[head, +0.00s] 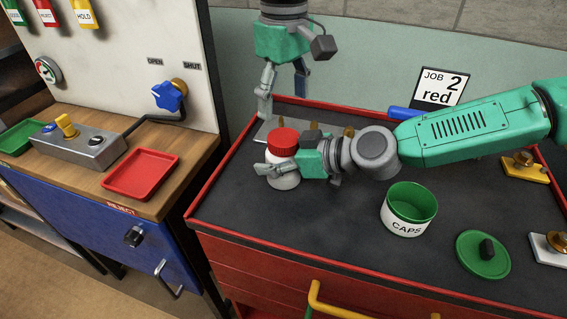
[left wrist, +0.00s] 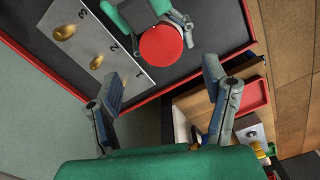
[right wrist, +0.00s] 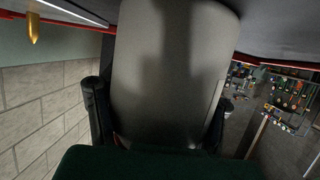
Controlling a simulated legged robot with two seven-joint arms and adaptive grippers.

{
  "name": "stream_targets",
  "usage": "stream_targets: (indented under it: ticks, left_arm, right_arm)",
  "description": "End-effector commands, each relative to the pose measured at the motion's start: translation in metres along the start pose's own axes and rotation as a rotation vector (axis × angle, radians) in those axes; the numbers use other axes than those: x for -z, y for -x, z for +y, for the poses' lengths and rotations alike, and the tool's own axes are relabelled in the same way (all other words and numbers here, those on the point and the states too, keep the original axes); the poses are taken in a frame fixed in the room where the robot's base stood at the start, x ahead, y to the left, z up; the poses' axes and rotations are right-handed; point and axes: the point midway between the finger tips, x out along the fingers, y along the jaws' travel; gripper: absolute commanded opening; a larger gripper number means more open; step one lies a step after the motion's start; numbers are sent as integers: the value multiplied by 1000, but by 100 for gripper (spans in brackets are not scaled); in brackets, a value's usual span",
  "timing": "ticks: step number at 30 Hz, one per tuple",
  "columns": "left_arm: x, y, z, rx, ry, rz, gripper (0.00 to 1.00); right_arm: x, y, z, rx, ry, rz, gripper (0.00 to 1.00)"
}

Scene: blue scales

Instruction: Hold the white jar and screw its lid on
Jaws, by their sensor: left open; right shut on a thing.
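The white jar (head: 284,181) stands upright on the dark tabletop. Its red lid (head: 283,142) sits on top; I cannot tell how tight it is. The lid also shows from above in the left wrist view (left wrist: 162,46). My right gripper (head: 278,168) is shut around the jar's side from the right. In the right wrist view the jar (right wrist: 170,70) fills the space between the fingers, looking grey in shadow. My left gripper (head: 284,92) is open and empty, pointing down above and behind the lid. In the left wrist view its fingers (left wrist: 166,95) are wide apart.
A numbered grey plate (left wrist: 88,45) with brass pieces lies behind the jar. A green-and-white CAPS tub (head: 406,222) and a green lid (head: 482,260) with a dark knob stand at right. A "JOB 2 red" sign (head: 440,88) is behind. A red tray (head: 142,175) is on the left bench.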

Motion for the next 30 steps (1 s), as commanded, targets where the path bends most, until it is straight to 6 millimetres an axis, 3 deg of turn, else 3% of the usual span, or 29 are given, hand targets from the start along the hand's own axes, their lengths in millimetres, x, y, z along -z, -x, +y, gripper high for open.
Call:
stream_targets:
  ticks: [8, 21, 30]
  left_arm:
    - [0, -12, 0, 2, -2, -2, 68]
    - [0, -73, 0, 2, -3, -1, 68]
    - [0, -81, 0, -1, -3, -1, 68]
  right_arm:
    - [-1, 0, 0, 0, -1, -2, 0]
    - [-1, 0, 0, 0, 0, -2, 0]
    - [-1, 0, 0, -1, 0, -2, 0]
